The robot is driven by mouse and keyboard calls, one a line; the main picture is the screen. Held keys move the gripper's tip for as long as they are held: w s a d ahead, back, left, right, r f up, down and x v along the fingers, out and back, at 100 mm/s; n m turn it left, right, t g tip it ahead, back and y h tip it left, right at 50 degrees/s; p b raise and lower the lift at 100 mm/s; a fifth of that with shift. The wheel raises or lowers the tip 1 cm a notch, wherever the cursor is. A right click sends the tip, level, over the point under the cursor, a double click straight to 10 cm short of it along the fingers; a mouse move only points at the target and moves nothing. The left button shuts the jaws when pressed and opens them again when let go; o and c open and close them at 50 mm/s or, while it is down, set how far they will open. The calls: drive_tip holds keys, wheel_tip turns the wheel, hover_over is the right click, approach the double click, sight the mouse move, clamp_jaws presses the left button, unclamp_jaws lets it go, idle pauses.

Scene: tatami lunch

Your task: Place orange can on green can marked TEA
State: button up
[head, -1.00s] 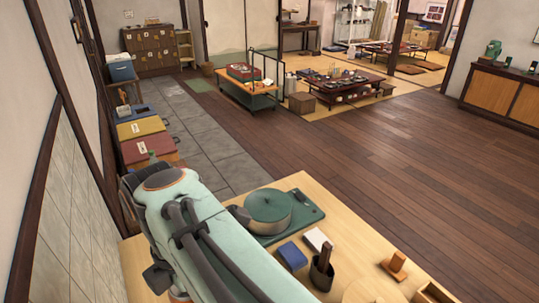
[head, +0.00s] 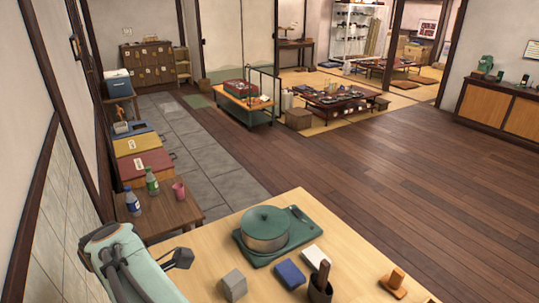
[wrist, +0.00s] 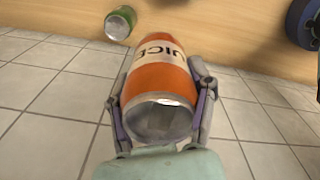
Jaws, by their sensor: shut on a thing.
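The orange can (wrist: 158,72), with letters reading "UICE" visible on its pale label, is between the two fingers of my gripper (wrist: 162,98) in the wrist view. The fingers are shut on its sides, and its grey metal end faces the camera. In the head view I make out neither can, and my fingers cannot be seen there.
A dark round object (wrist: 303,22) is at the upper right.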

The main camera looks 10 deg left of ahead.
drive_tip(key=w+a+f, duration=0.1)
drive_tip(key=a+f, duration=0.1)
drive_tip(key=w+a+f, duration=0.1)
drive_tip(key=a+f, duration=0.1)
drive_tip(key=w+a+f, duration=0.1)
drive_tip(key=a+f, duration=0.1)
drive_tip(key=shift+w+a+f, duration=0.2)
drive_tip(key=shift+w+f, duration=0.15)
drive_tip(key=shift+f, duration=0.05)
drive_tip(key=shift+w+a+f, duration=0.1)
drive_tip(key=shift+f, duration=1.6)
drive_tip(key=shift+f, duration=0.1)
drive_tip(key=o, duration=1.2)
drive_tip(key=shift+c, duration=0.2)
wheel_tip(320, 180, up, 12)
